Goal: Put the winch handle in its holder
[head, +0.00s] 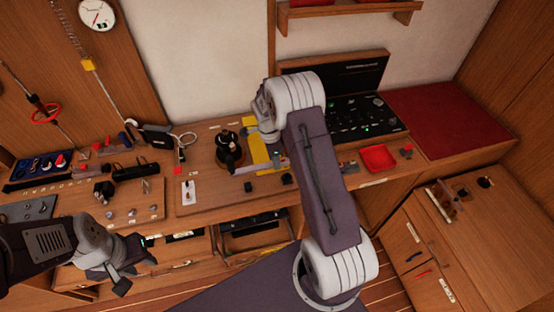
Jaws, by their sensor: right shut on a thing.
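A silver bar, seemingly the winch handle (258,170), lies level over the counter just right of the black winch (229,150). Its right end reaches under my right arm. My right gripper (270,150) points down there, shut on the winch handle; its fingertips are mostly hidden by its own wrist. I cannot tell whether the bar touches the winch. A yellow panel (252,133) lies just behind the bar. I cannot make out the holder with certainty. My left gripper (135,268) is low at the left, before the counter front, open and empty.
The wooden counter (210,200) holds small fittings on the left and a black control panel (365,118) on the right. A red tray (378,158) stands near the right front edge. A red mat (445,130) lies clear further right. Drawers (410,255) stand at lower right.

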